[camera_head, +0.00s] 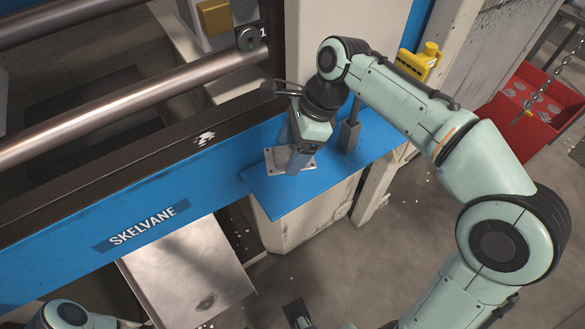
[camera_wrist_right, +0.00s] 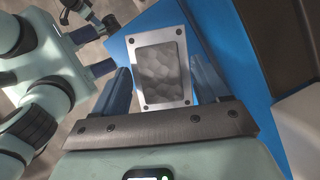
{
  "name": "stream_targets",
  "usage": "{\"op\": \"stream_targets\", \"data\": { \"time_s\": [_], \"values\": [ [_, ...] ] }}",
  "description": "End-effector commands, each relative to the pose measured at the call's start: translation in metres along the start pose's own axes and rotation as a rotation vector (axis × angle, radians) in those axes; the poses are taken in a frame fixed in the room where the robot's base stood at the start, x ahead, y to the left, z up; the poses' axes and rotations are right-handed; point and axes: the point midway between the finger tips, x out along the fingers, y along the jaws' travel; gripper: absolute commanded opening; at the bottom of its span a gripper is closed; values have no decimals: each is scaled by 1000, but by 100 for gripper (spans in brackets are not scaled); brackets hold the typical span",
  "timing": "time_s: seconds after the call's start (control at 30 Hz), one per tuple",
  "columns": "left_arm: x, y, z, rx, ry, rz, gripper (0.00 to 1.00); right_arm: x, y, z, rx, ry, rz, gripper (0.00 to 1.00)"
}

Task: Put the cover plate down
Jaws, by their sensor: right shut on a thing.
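The cover plate (camera_head: 276,157) is a light metal rectangle, seen flat over the blue shelf (camera_head: 262,190) in the head view. In the right wrist view the cover plate (camera_wrist_right: 184,50) shows corner holes and a grey, mottled middle panel. My right gripper (camera_head: 298,160) reaches down at the plate and is shut on it, with one finger on each side in the wrist view (camera_wrist_right: 163,88). I cannot tell whether the plate touches the shelf or is just above it. My left gripper (camera_head: 342,318) is cut off at the bottom edge, its two fingers apart and empty.
A grey post (camera_head: 349,132) stands on the shelf right of my right gripper. Steel bars (camera_head: 130,110) and the blue machine beam (camera_head: 90,245) lie to the left. A metal chute (camera_head: 187,270) is below.

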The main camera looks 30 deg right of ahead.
Motion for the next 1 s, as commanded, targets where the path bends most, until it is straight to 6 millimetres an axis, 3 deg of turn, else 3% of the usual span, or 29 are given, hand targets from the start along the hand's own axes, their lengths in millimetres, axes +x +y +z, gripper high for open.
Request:
{"op": "stream_targets", "data": {
  "time_s": [0.33, 0.57, 0.97, 1.0],
  "values": [
    [6, -1, -5, 2, 14, 3, 43, 27, 0, -11, 0, -1, -2, 18],
    [13, -2, -9, 3, 25, 5, 43, 57, 0, -24, 1, -1, -1, 18],
    [13, -1, -10, 3, 27, 6, 43, 61, 0, -25, -1, -2, -3, 18],
    [13, -1, -9, 3, 27, 6, 43, 61, 0, -25, 0, 0, -1, 87]
  ]
}}
